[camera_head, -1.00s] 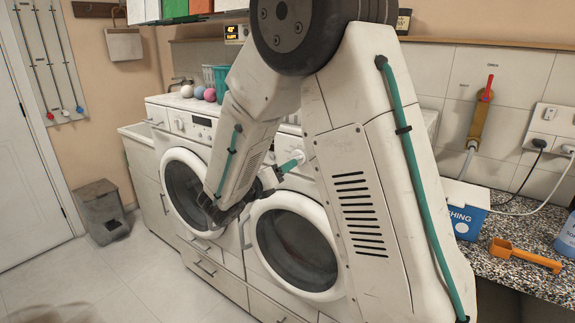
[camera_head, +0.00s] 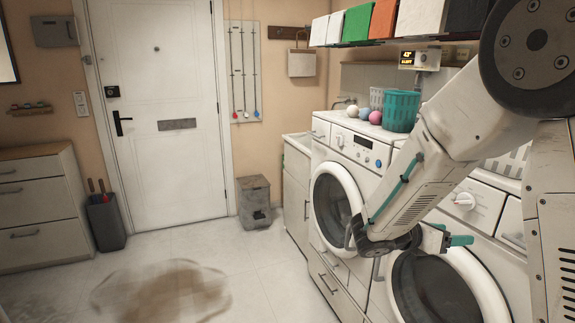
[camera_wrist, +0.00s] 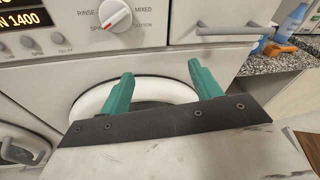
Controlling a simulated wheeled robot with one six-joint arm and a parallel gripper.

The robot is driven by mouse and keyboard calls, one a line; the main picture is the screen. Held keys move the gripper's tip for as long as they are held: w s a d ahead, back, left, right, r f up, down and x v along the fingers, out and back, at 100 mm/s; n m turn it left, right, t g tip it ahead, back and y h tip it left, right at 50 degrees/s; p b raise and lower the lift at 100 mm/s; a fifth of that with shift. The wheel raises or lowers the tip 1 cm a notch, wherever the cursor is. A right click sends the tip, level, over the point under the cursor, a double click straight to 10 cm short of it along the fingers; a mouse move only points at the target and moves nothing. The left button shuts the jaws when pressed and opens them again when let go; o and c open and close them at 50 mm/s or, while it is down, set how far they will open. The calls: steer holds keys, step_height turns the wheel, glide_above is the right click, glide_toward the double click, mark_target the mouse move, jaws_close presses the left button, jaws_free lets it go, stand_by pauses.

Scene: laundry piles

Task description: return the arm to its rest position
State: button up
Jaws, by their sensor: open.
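My gripper (camera_wrist: 157,92) shows in the wrist view with its two teal fingers spread apart and nothing between them. It points at the front of a white washing machine (camera_wrist: 155,60), with the machine's dial above and its round door partly hidden behind the fingers. In the head view my gripper (camera_head: 447,240) is in front of the right-hand washer (camera_head: 488,212). My arm is bent, coming down from the upper right. I cannot tell from these views whether the fingers touch the machine.
The left washer (camera_head: 384,153) carries coloured balls and a teal basket (camera_head: 401,110). A shelf (camera_head: 400,40) hangs above. A grey bin (camera_head: 255,202) stands by the white door (camera_head: 165,120). A brown-stained patch (camera_head: 165,290) is on the floor. The floor at left is mostly open.

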steer(key=s+a+m+g+y, duration=0.2)
steer(key=s+m+g+y, duration=0.15)
steer(key=s+m, duration=0.45)
steer(key=s+a+m+g+y, duration=0.2)
steer(key=s+m+y, duration=0.4)
steer(key=s, duration=0.4)
steer(key=s+a+r+m+t+y, duration=0.4)
steer(key=s+a+r+m+y, duration=0.2)
steer(key=s+a+m, duration=0.2)
steer(key=shift+s+a+r+m, duration=0.25)
steer(key=shift+s+r+m, duration=0.15)
steer(key=shift+s, duration=0.45)
